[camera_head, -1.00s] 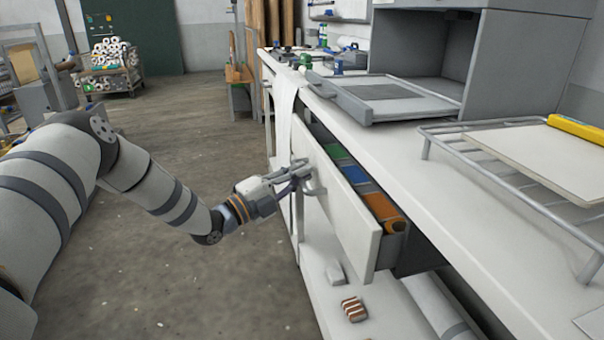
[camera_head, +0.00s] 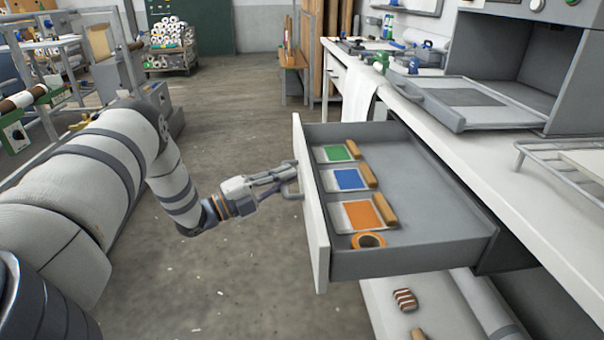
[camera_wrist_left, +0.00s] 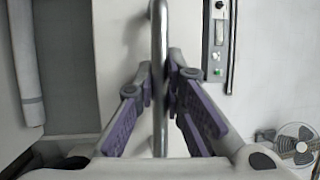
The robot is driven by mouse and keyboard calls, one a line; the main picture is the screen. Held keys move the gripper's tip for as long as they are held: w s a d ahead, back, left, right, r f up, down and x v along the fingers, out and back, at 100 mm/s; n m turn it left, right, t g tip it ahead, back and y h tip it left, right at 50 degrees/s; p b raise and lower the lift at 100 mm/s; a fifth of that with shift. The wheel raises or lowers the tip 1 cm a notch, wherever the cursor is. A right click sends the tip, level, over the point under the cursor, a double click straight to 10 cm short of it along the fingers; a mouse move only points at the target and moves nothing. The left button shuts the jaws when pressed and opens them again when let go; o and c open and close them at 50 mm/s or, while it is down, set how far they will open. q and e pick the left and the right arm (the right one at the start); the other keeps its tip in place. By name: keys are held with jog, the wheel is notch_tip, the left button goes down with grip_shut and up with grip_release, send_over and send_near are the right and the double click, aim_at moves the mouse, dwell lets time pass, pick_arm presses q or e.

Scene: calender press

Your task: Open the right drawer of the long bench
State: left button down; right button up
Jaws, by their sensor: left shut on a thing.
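The drawer (camera_head: 430,248) of the long bench (camera_head: 425,118) stands pulled well out, with its grey inside showing. Its pale front panel (camera_head: 312,215) faces my left arm. My left gripper (camera_head: 290,180) is shut on the drawer's bar handle (camera_head: 290,192). In the left wrist view the metal handle (camera_wrist_left: 159,60) runs upright between the purple-padded fingers (camera_wrist_left: 160,100). In the drawer lie green, blue and orange pads (camera_head: 362,214) with wooden-looking blocks beside them, and an orange roll (camera_head: 368,240). My right gripper is not in view.
A grey press (camera_head: 525,65) with a tray (camera_head: 465,100) stands on the bench top, beside a wire rack (camera_head: 560,160). A striped block (camera_head: 405,299) lies on the lower shelf. The floor (camera_head: 240,270) left of the drawer is clear.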

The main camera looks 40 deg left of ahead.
pick_arm(q)
jog(key=shift+s+a, duration=0.5)
jog(key=shift+s, duration=0.1)
jog(key=c, duration=1.7)
grip_release()
jog(key=shift+o, duration=0.2)
jog(key=v, duration=1.2)
jog(key=shift+d, duration=0.1)
